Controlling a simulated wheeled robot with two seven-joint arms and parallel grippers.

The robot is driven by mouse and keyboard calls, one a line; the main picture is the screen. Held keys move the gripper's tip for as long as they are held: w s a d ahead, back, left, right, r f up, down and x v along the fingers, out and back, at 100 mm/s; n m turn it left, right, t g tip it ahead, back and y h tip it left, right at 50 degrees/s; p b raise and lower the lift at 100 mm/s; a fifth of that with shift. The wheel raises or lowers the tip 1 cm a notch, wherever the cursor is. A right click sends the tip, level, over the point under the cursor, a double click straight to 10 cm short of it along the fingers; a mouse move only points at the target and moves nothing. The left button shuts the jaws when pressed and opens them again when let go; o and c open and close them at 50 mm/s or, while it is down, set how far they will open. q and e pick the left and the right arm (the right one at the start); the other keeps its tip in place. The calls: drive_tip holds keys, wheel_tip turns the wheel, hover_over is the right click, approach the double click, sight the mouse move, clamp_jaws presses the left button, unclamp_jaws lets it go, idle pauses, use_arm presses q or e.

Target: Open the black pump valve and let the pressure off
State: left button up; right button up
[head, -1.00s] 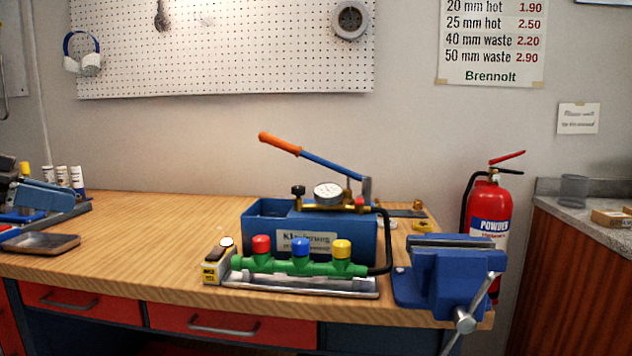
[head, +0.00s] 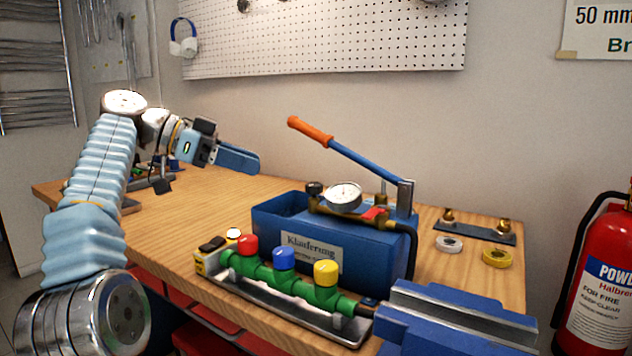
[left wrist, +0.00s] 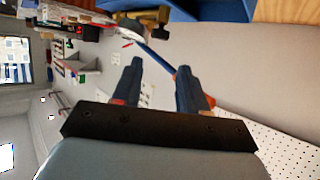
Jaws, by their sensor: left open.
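The blue test pump (head: 330,240) stands on the wooden bench. Its black valve knob (head: 315,188) sits at the left end of the brass fitting, beside the round gauge (head: 344,196). A red lever (head: 375,213) lies right of the gauge. The pump handle (head: 350,157) has an orange grip and is raised to the left. My left gripper (head: 252,160) is open and empty, above and left of the knob and apart from it. In the left wrist view, its two fingers (left wrist: 160,78) stand apart, with the pump fitting (left wrist: 140,18) beyond them. My right gripper is not in view.
A green manifold (head: 290,278) with red, blue and yellow caps lies in front of the pump. A blue vise (head: 455,318) stands at the front right. A red extinguisher (head: 605,270) is at the right. The bench left of the pump is mostly clear.

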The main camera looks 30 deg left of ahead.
sight(310, 184)
use_arm(q)
drive_tip(key=x, duration=1.1)
drive_tip(key=shift+w+d+f, duration=0.15)
drive_tip(key=shift+d+f, duration=0.1)
drive_tip(key=shift+d, duration=0.1)
